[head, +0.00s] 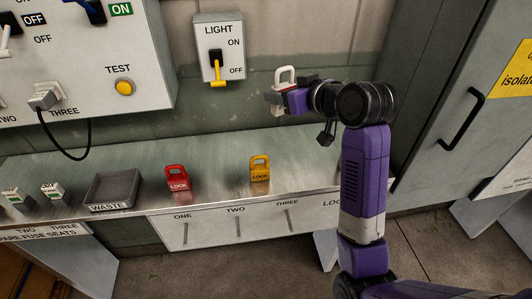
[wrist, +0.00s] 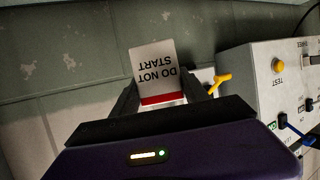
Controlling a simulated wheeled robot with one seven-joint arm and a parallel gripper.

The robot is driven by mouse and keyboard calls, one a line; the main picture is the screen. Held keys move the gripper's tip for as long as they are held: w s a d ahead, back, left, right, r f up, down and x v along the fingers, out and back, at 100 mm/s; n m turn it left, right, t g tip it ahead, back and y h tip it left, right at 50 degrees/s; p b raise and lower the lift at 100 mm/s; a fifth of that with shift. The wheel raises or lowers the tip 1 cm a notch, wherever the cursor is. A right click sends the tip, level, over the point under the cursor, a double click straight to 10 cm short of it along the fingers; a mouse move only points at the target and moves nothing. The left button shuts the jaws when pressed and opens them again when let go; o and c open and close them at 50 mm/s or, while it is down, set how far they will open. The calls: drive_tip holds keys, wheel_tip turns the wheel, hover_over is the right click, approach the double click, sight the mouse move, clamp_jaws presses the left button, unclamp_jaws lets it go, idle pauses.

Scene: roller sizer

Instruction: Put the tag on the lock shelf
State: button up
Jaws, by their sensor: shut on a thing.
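The tag, a white card with a red stripe reading DO NOT START (wrist: 153,62), is between the fingers of my gripper (wrist: 168,92), with its text upside down in the wrist view. The shelf (head: 220,167) carries a red lock (head: 177,178) and a yellow lock (head: 260,168). A partly hidden label starting LOC (head: 331,202) is on its front edge, behind my arm.
A grey waste tray (head: 113,188) and fuse blocks (head: 52,190) stand on the bench's left. The light switch box (head: 219,48) and the panel with the yellow TEST button (head: 124,88) are on the wall. A cabinet (head: 460,100) stands at the right. The shelf between the locks is clear.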

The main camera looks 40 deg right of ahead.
wheel_tip(320, 180, down, 20)
drive_tip(key=shift+d+r, duration=0.1)
drive_tip(key=shift+r, duration=0.1)
drive_tip(key=shift+b, duration=0.3)
drive_tip(key=shift+f, duration=0.2)
drive_tip(key=o, duration=1.1)
drive_tip(key=shift+o, duration=0.2)
drive_tip(key=shift+r, duration=0.15)
